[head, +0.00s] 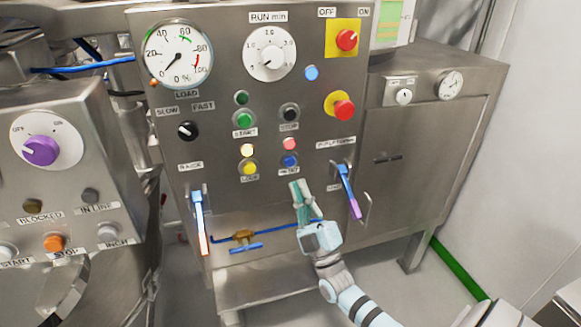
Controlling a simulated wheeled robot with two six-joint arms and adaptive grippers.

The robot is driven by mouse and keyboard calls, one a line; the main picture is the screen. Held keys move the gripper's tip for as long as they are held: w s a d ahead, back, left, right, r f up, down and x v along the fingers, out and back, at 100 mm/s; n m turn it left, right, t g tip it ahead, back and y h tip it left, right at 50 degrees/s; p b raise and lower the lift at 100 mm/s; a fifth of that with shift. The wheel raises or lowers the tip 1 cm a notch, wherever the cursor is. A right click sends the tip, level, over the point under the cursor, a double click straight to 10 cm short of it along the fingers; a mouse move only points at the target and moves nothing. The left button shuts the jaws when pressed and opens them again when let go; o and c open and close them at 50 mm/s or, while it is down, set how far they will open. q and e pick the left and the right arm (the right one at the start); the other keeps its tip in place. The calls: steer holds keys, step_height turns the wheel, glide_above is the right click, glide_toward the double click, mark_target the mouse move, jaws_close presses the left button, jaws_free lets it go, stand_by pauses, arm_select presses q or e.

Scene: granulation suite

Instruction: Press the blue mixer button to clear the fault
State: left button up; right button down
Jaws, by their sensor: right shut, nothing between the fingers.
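The blue button (290,161) is on the lower middle of the steel mixer panel (215,105), with a small label under it that is hard to read. A lit pinkish-red lamp (289,144) sits just above it. My right gripper (299,188) points up toward the panel, its fingertips just below the blue button and its label in the picture. The fingers are shut and empty. They do not cover the button; I cannot tell how far they are from the panel. My left gripper is not in view.
A yellow lamp or button (249,168) is left of the blue button. A blue-purple lever (347,190) stands close right of my gripper, another lever (201,222) at left. A brass valve (243,236) and blue pipe are below. A red emergency stop (343,109) is upper right.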

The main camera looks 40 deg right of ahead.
mark_target(292, 173)
steer(key=shift+h, duration=0.3)
steer(key=shift+w+d+b, duration=0.35)
steer(key=shift+w+b, duration=0.3)
steer(key=shift+w, duration=0.4)
steer(key=shift+w+d+b, duration=0.35)
steer(key=shift+w+b, duration=0.35)
steer(key=shift+w, duration=0.3)
steer(key=shift+w+d+b, duration=0.35)
steer(key=shift+w+b, duration=0.3)
steer(key=shift+w, duration=0.4)
steer(key=shift+w, duration=0.1)
steer(key=shift+w+d, duration=0.15)
steer(key=shift+w, duration=0.15)
